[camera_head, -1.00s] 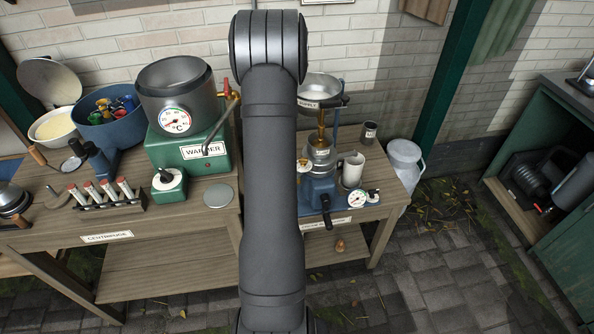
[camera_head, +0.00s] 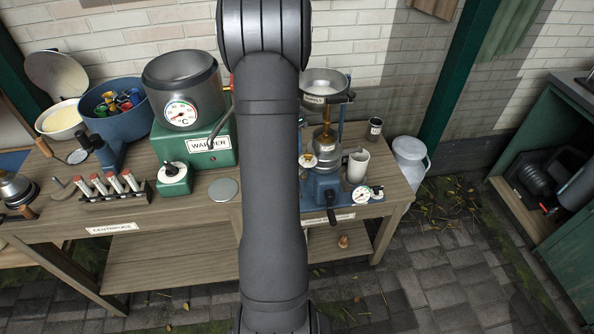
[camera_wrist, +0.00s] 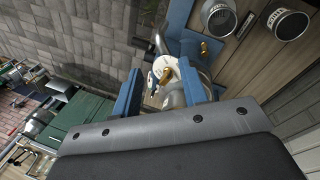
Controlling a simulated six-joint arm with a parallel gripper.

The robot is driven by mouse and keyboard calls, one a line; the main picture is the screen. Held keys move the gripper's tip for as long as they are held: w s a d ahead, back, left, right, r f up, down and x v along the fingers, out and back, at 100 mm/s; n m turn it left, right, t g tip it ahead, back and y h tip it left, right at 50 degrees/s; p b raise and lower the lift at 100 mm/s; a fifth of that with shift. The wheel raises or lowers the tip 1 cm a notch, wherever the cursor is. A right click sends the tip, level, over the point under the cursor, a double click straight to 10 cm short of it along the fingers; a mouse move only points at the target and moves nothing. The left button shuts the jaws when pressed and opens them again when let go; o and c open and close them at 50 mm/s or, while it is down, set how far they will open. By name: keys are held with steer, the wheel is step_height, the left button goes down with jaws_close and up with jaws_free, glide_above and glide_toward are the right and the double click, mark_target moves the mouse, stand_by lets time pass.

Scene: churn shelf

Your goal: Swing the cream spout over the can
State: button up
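The separator (camera_head: 324,182) stands at the bench's right end, with blue uprights, brass parts and a supply bowl (camera_head: 326,84) on top. A white can (camera_head: 357,167) stands to its right, and a dark labelled can (camera_head: 375,128) behind. I cannot tell which is the cream can. My arm hides the separator's left side, and my gripper is out of the head view. In the wrist view, my gripper (camera_wrist: 161,95) has its two blue fingers apart. A pale disc with brass parts (camera_wrist: 166,74) shows between or beyond them; contact is unclear. Two cans (camera_wrist: 219,18) (camera_wrist: 287,24) show upper right.
A green warmer (camera_head: 195,145) with a metal pot and a row of red-topped tubes (camera_head: 112,187) stand left. A dial gauge (camera_head: 362,194) sits at the separator's front right. A milk can (camera_head: 409,158) stands beyond the bench. A green cabinet (camera_head: 560,215) is at far right.

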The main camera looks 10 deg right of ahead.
steer(key=x, duration=1.1)
steer(key=shift+r, duration=0.1)
jaws_close()
